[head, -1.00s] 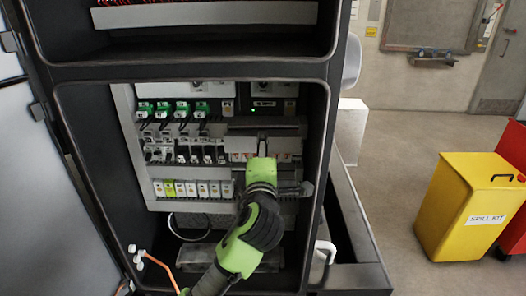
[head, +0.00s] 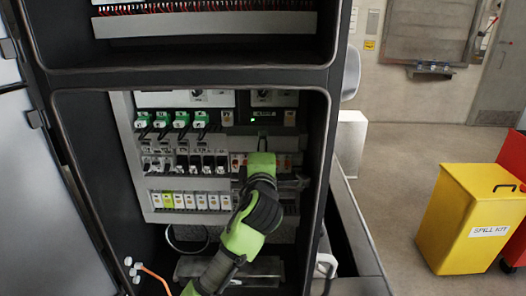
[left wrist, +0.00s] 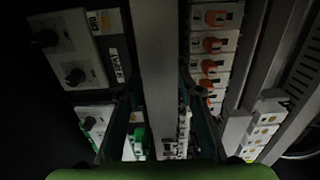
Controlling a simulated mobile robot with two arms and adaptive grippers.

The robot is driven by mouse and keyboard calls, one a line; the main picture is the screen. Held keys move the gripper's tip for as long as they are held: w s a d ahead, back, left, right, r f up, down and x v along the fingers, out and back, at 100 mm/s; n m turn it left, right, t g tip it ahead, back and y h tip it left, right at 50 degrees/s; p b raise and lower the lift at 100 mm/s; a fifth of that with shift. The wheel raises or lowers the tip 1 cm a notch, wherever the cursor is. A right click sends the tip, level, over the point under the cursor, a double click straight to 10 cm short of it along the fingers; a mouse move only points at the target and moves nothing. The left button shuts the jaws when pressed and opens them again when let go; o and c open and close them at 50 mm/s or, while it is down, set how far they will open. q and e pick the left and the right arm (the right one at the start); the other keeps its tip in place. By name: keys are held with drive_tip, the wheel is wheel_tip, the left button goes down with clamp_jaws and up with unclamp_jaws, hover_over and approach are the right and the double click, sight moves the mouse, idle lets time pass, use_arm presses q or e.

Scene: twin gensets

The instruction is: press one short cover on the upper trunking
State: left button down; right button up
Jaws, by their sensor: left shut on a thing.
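My left gripper (head: 262,143) reaches into the lower bay of the cabinet and is shut on a grey cover strip. In the left wrist view the strip (left wrist: 160,70) runs lengthwise between the two fingers of the left gripper (left wrist: 160,122). In the head view the cover (head: 272,131) lies across, just below the device with a green light, at the height of the upper trunking. The gripper hides part of it. I cannot tell whether it touches the trunking. My right gripper is not in view.
Green-topped breakers (head: 180,120) stand in a row left of the gripper, with white modules (head: 190,201) lower down. Orange-marked terminals (left wrist: 211,65) lie beside the fingers. The bay's dark frame (head: 325,180) bounds the right side. A yellow spill kit bin (head: 478,215) stands outside.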

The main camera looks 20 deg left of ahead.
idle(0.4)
use_arm(q)
drive_tip(key=shift+d+b, duration=0.1)
drive_tip(key=shift+b, duration=0.25)
drive_tip(key=shift+w+b, duration=0.35)
drive_tip(key=shift+w, duration=0.05)
idle(0.9)
drive_tip(key=shift+w+a+b, duration=0.2)
drive_tip(key=shift+w+b, duration=0.05)
drive_tip(key=shift+b, duration=0.1)
idle(1.2)
drive_tip(key=c, duration=1.4)
unclamp_jaws()
drive_tip(key=shift+o, duration=0.2)
